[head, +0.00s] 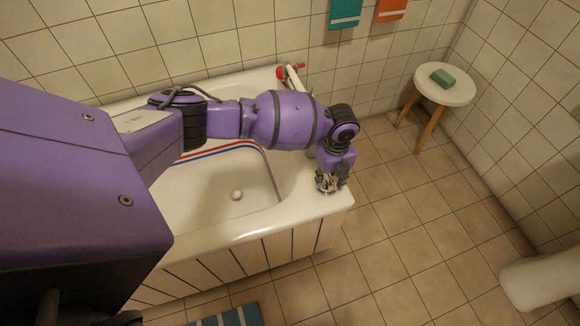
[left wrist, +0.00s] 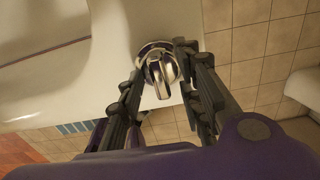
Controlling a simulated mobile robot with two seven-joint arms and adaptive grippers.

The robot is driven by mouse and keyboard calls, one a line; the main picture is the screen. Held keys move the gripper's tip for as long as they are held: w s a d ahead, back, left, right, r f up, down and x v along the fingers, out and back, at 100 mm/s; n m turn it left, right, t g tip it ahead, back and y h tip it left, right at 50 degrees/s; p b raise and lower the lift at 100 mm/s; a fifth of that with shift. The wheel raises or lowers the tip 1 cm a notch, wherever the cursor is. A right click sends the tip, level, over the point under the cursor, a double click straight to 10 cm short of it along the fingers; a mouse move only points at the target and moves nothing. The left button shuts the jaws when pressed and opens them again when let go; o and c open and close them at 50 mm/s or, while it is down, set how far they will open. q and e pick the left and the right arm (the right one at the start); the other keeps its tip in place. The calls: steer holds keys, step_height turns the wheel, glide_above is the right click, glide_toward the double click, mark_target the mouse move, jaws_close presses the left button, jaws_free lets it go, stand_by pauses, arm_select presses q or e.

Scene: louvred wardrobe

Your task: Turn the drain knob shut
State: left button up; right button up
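The drain knob (left wrist: 158,68) is a shiny chrome knob with a raised bar-shaped grip, set on the white rim of the bathtub (head: 255,232). My left gripper (head: 328,183) is over the tub's right front corner, pointing down. In the left wrist view, its dark fingers (left wrist: 160,50) are spread with one on each side of the knob. I cannot tell whether either finger touches it. In the head view the knob is mostly hidden by the gripper. A small round pale drain fitting (head: 237,195) shows on the tub floor. My right gripper is not in view.
A red tap handle (head: 288,72) is at the tub's back edge. A round stool (head: 445,88) with a green soap bar (head: 442,77) stands at the back right. Towels hang on the back wall. The tiled floor (head: 400,250) right of the tub is clear.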

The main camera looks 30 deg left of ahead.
mark_target(329, 179)
arm_select(q)
step_height(329, 179, up, 12)
stand_by(0.5)
steer(key=shift+r, duration=0.1)
